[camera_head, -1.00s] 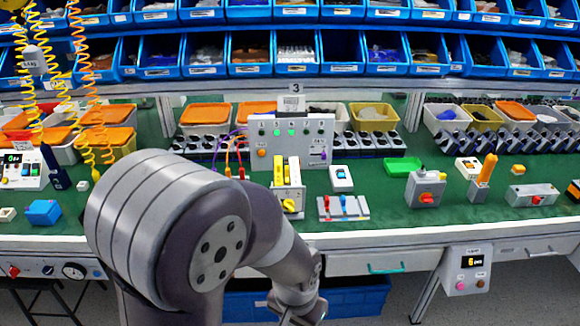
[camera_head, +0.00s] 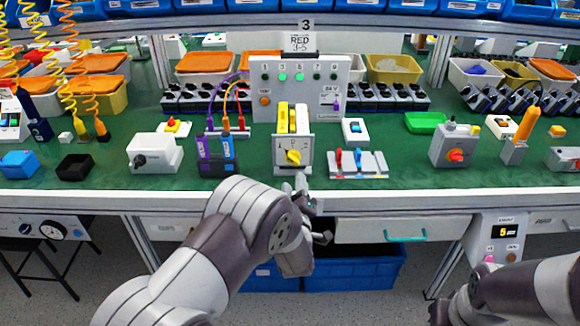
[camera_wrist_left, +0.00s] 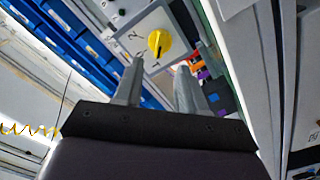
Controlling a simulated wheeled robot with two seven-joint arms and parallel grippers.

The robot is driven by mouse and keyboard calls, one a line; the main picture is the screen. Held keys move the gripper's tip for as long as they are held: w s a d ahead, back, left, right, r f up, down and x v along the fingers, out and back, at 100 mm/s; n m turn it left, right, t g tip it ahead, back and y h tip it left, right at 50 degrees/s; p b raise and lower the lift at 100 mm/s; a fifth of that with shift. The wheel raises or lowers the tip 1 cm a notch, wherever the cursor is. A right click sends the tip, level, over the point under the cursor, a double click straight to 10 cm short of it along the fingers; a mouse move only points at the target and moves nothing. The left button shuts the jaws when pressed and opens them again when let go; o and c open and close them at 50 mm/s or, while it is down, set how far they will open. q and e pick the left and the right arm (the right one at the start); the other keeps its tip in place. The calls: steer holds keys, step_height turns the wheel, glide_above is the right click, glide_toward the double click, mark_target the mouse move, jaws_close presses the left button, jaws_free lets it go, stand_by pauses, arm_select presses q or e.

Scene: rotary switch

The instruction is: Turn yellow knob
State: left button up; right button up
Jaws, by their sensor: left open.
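The yellow knob (camera_head: 293,157) sits on the white front panel of a grey box (camera_head: 306,141) with yellow parts on top, near the table's front edge. In the left wrist view the knob (camera_wrist_left: 159,42) shows with a dark pointer mark and printed marks around it. My left gripper (camera_wrist_left: 160,66) is open, its two fingers apart and nothing between them. Its fingertips point towards the panel and look short of the knob. In the head view my left gripper (camera_head: 300,184) is small and partly hidden by my arm, just below and in front of the box.
Purple and blue blocks (camera_head: 217,156) stand close left of the box. A switch board with red and blue levers (camera_head: 357,164) lies close right. A tall grey panel with lights (camera_head: 299,88) stands behind. My right arm (camera_head: 515,295) shows at the lower right; its gripper is out of frame.

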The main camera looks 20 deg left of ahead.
mark_target(293, 162)
arm_select(q)
steer(key=x, duration=0.8)
steer(key=shift+w+f, duration=0.1)
jaws_close()
